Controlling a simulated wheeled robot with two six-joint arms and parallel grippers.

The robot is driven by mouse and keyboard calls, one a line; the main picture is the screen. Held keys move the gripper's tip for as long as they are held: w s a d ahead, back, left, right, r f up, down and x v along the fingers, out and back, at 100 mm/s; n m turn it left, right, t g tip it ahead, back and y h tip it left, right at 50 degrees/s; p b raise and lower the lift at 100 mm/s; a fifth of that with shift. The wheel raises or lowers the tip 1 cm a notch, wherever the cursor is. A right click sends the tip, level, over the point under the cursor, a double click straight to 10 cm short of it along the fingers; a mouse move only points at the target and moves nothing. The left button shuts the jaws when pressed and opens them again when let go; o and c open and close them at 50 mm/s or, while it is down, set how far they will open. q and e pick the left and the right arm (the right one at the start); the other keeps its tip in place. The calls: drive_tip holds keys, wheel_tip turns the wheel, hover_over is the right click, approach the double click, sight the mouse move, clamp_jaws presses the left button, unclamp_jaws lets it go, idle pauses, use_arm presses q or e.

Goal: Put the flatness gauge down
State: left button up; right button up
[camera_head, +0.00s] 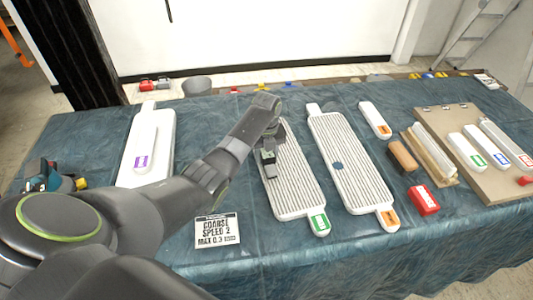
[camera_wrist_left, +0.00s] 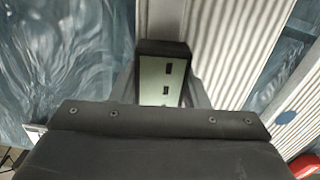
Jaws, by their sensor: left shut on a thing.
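The flatness gauge (camera_head: 268,157) is a small dark block with a pale green display face; it also shows in the left wrist view (camera_wrist_left: 162,82). My left gripper (camera_head: 267,146) is shut on it, with one finger on each side in the wrist view. The gauge is over the upper left part of the ribbed white panel with the green label (camera_head: 296,185). I cannot tell whether it touches the panel. My right gripper is not in view.
The blue-draped table (camera_head: 270,250) bears another ribbed panel (camera_head: 358,175) with an orange label, a smooth white panel (camera_head: 163,120) at left, and a sign (camera_head: 217,231). At right are a red block (camera_head: 423,200) and a tan board (camera_head: 495,180).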

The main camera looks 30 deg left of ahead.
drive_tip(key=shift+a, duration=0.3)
use_arm(q)
drive_tip(key=o, duration=1.1)
drive_tip(key=shift+f, duration=0.1)
drive_tip(key=shift+c, duration=0.2)
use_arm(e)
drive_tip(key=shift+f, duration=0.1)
use_arm(q)
drive_tip(key=shift+r, duration=0.55)
wheel_tip(320, 180, up, 10)
drive_tip(key=shift+r, duration=0.65)
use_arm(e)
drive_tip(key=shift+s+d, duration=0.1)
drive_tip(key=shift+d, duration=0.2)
